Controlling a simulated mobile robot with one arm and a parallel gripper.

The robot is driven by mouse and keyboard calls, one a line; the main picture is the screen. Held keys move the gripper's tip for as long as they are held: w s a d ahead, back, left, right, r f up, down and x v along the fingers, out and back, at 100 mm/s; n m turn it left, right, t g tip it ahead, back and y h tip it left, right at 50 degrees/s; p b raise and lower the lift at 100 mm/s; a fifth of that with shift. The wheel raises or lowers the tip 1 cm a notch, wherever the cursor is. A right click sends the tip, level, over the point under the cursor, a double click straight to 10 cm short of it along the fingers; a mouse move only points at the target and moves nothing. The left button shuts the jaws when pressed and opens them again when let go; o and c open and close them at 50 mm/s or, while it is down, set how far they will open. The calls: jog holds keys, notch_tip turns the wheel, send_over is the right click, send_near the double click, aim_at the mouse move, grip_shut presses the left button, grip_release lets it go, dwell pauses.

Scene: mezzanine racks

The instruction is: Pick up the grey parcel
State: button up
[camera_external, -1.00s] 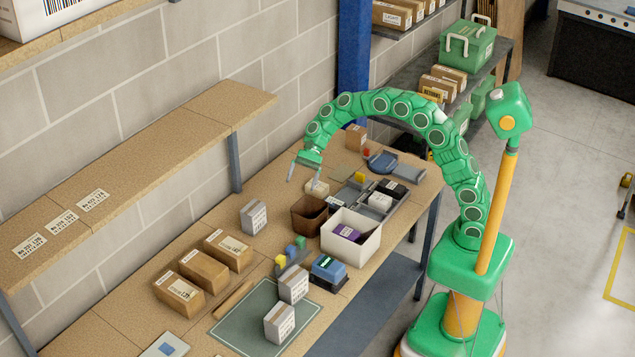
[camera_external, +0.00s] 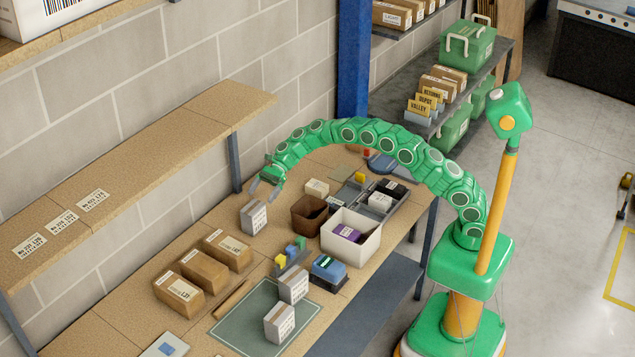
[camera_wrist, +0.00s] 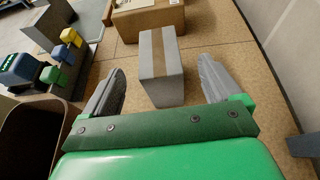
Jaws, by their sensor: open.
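A grey parcel (camera_external: 254,217) with a white label on its side stands upright on the workbench near the wall. In the wrist view the grey parcel (camera_wrist: 161,68) has a brown tape strip and lies ahead, between the lines of the two fingers. My gripper (camera_external: 264,192) is open and empty, just above and slightly right of this parcel in the external view. Its fingers (camera_wrist: 162,78) show on either side in the wrist view, apart from the parcel. Two similar grey parcels stand at the green mat, one farther back (camera_external: 293,285) and one nearer (camera_external: 279,323).
A brown bin (camera_external: 297,222) and a white bin (camera_external: 372,248) stand right of the parcel. Several brown cartons (camera_external: 228,250) stand in front-left. A holder with coloured blocks (camera_external: 291,257) is nearby. A wall shelf (camera_external: 150,160) runs along the left.

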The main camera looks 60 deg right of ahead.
aim_at(257, 203)
jog(key=shift+f+x, duration=0.15)
jog(key=shift+x, duration=1.8)
jog(key=shift+f+x, duration=0.1)
jog(key=shift+x, duration=1.9)
jog(key=shift+d, duration=0.15)
jog(key=c, duration=1.3)
jog(key=shift+o, duration=0.2)
jog(key=shift+r, duration=0.1)
